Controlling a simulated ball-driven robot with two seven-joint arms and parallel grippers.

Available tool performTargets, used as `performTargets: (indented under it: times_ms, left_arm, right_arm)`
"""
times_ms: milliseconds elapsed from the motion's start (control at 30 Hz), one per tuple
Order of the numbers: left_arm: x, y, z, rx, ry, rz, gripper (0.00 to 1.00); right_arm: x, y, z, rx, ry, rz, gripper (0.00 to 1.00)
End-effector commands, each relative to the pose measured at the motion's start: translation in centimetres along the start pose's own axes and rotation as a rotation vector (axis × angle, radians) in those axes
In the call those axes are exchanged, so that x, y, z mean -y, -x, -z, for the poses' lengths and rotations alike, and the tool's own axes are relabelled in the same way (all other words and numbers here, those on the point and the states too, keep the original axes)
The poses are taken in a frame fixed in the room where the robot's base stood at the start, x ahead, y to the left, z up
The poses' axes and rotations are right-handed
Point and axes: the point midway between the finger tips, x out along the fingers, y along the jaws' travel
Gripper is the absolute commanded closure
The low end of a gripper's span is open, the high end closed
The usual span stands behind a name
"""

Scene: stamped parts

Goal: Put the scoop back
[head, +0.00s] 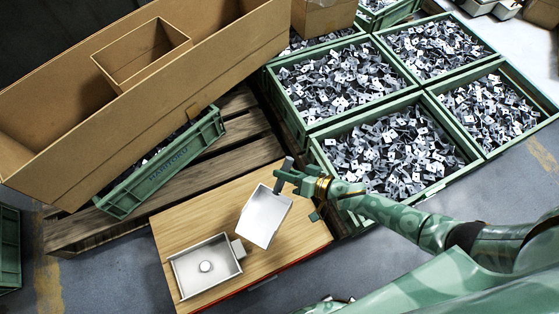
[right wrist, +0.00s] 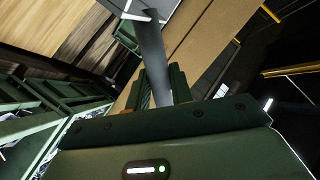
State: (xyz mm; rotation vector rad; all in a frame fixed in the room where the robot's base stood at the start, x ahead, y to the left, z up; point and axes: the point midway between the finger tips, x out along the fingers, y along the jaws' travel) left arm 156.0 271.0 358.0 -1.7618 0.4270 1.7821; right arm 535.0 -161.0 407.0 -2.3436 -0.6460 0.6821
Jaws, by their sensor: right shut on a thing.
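The scoop (head: 265,217) is a pale metal pan with a grey handle, tilted above the wooden board (head: 180,225). My right gripper (head: 287,174) is shut on the handle, which rises past the fingers. In the right wrist view the grey handle (right wrist: 154,55) stands between the fingers (right wrist: 158,88), and the pan is mostly cut off at the top edge. A shallow metal tray (head: 189,284) with a round knob inside sits on the board, to the lower left of the scoop. Whether the scoop touches the board is unclear. My left gripper is not in view.
Several green crates (head: 314,124) full of stamped metal parts stand behind and right of my right gripper. A large open cardboard box (head: 60,140) and a tilted green crate (head: 165,168) are on a wooden pallet (head: 262,150) at the left. Grey floor (head: 110,270) is clear at lower left.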

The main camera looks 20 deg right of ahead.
Motion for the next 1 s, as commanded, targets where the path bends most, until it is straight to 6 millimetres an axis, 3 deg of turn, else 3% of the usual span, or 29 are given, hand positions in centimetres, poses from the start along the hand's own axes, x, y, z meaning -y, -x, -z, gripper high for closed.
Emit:
performTargets:
  times_ms: [100, 267, 367, 533, 700, 867, 1000]
  left_arm:
    - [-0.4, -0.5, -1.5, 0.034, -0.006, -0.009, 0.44]
    - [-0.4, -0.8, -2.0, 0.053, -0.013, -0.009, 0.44]
    - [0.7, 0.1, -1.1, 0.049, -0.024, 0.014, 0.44]
    - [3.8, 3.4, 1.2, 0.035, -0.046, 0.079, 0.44]
    - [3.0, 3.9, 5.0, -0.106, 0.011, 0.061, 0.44]
    - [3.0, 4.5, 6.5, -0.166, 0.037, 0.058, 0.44]
    - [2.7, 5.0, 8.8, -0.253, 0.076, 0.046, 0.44]
  right_arm:
    - [-1.7, 3.9, -2.2, -0.1, -0.046, -0.105, 1.0]
    - [-3.4, 6.2, -3.6, -0.154, -0.058, -0.16, 1.0]
    - [-4.2, 6.2, -4.5, -0.157, -0.06, -0.167, 1.0]
    - [-5.5, 5.7, -5.8, -0.154, -0.062, -0.167, 1.0]
    - [-7.2, 4.9, -7.6, -0.153, -0.062, -0.167, 1.0]
    - [-7.5, 4.6, -7.8, -0.155, -0.058, -0.164, 1.0]
    - [-8.7, 4.1, -9.2, -0.153, -0.062, -0.166, 1.0]
